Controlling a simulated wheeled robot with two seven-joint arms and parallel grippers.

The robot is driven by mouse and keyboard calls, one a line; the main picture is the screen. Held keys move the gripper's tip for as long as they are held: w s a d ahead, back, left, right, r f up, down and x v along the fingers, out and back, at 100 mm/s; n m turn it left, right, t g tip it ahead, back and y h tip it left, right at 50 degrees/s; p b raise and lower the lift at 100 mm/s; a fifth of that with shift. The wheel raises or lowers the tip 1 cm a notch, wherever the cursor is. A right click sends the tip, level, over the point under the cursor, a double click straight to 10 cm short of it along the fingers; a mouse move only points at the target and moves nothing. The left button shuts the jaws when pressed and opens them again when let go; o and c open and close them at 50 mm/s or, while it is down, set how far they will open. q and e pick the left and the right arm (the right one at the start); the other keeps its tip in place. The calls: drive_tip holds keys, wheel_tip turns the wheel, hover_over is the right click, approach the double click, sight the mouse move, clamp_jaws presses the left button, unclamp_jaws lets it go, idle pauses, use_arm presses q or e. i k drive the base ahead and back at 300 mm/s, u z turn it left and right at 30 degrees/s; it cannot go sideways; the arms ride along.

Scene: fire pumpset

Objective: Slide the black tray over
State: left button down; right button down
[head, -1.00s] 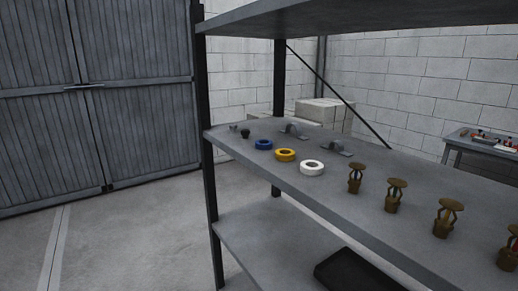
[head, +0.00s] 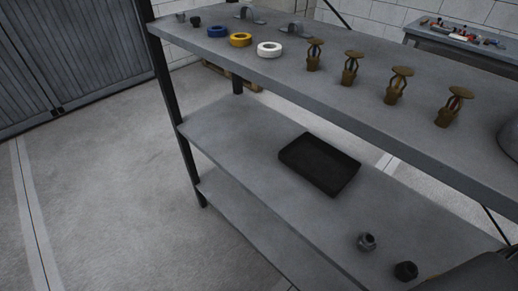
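The black tray (head: 320,164) is a shallow, empty rectangular tray. It lies on the middle shelf (head: 240,140) of a grey metal rack, below the shelf with the sprinkler heads. Neither of my grippers shows in the head view, and nothing touches the tray in this view.
Two small fittings, one grey (head: 366,242) and one black (head: 405,271), stand on the tray's shelf at lower right. The upper shelf holds tape rolls (head: 240,40) and several brass sprinkler heads (head: 350,68). A rack post (head: 172,100) stands at left. The shelf left of the tray is clear.

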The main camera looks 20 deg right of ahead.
sight(329, 169)
drive_tip(key=u, duration=1.6)
drive_tip(key=i, duration=1.3)
drive_tip(key=z, duration=4.3)
